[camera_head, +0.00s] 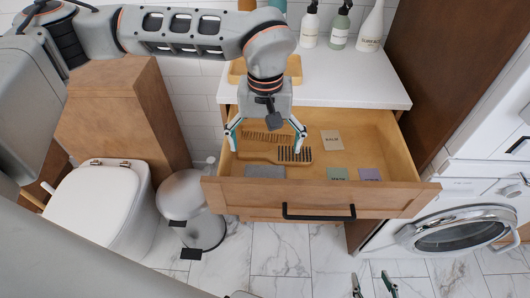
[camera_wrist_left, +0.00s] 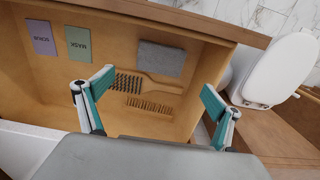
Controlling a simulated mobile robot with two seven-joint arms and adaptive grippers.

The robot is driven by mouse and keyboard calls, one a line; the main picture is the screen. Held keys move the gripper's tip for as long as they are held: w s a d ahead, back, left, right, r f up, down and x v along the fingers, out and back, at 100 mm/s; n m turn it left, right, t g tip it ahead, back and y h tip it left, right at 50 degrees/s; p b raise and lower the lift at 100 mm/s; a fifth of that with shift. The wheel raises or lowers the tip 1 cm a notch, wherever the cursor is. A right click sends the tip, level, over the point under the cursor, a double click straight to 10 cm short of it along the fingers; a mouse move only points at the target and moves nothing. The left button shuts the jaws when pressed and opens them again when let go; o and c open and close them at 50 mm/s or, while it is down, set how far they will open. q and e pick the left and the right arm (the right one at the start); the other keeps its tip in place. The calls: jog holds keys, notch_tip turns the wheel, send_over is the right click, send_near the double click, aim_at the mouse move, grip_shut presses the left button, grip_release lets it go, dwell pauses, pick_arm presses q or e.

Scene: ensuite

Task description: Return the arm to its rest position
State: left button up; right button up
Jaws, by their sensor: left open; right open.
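My left arm comes in from the left in the head view, and its gripper (camera_head: 265,148) is above the open wooden drawer (camera_head: 320,192). Its two fingers are spread wide with nothing between them. In the left wrist view the open gripper (camera_wrist_left: 158,80) shows over the drawer's inside. Below it lie a wooden brush (camera_head: 248,155) with dark bristles and a wooden comb (camera_head: 258,136). Whether the fingertips touch the brush or drawer I cannot tell. My right gripper (camera_head: 372,284) shows at the bottom edge of the head view, open and empty.
The drawer also holds a grey cloth (camera_head: 265,171) and beige (camera_head: 332,140), green (camera_head: 338,173) and lilac (camera_head: 370,174) packets. Bottles (camera_head: 340,28) and a wooden tray (camera_head: 294,68) stand on the white counter (camera_head: 355,80). A toilet (camera_head: 95,205), bin (camera_head: 182,195) and washing machine (camera_head: 462,232) flank the drawer.

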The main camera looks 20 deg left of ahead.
jog(key=shift+s+f, duration=0.15)
jog(key=shift+s, duration=0.15)
